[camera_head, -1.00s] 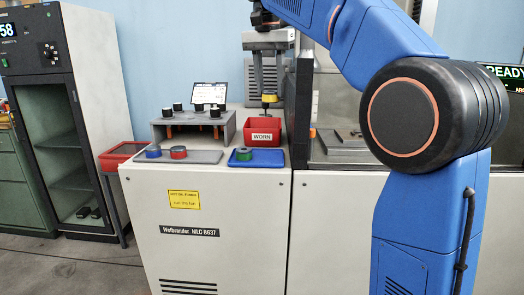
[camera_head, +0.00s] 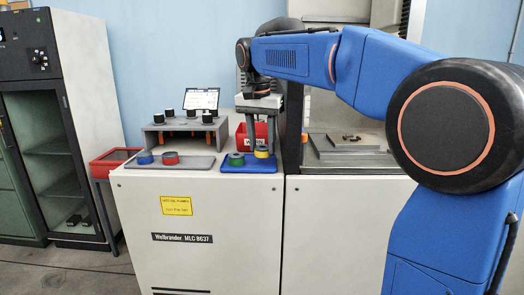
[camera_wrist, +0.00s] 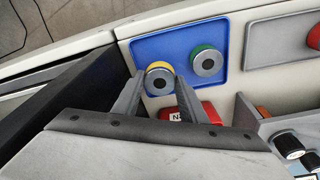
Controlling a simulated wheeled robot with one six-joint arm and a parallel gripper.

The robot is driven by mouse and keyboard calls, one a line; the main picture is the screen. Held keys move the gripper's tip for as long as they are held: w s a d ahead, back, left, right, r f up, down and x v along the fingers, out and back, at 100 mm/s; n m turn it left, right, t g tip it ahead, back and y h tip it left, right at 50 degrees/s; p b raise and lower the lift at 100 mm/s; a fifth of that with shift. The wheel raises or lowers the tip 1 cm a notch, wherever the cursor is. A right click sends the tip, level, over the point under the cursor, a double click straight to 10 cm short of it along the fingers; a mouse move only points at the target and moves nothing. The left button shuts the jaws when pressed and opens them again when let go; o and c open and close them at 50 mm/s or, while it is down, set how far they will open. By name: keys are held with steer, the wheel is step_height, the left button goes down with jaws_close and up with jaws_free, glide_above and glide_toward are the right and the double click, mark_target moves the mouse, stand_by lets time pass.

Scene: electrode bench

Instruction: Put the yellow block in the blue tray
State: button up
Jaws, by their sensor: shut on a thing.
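The yellow block (camera_head: 262,152) is a short round piece with a grey top and a dark centre hole. It is at the right part of the blue tray (camera_head: 262,168), low over or on its floor; I cannot tell if it touches. My gripper (camera_head: 262,146) points down and is shut on the yellow block. In the wrist view the yellow block (camera_wrist: 159,79) is between the two fingertips, inside the rim of the blue tray (camera_wrist: 178,47). A green block (camera_head: 236,159) sits in the same tray, to the left of the yellow one, with a small gap.
A grey tray (camera_head: 190,166) with a blue block (camera_head: 144,157) and a red block (camera_head: 170,158) lies to the left. Behind stand a red bin (camera_head: 243,138), partly hidden by my gripper, and a grey rack (camera_head: 159,136) with black-topped pieces. A dark machine wall (camera_head: 293,125) rises close on the right.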

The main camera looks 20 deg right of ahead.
mark_target(259, 149)
steer(key=shift+f, duration=1.15)
steer(key=o, duration=1.4)
steer(key=shift+f, duration=0.1)
steer(key=shift+o, duration=0.2)
step_height(259, 149, up, 12)
steer(key=s+a, duration=0.1)
steer(key=shift+s, duration=0.2)
steer(key=shift+a, duration=0.1)
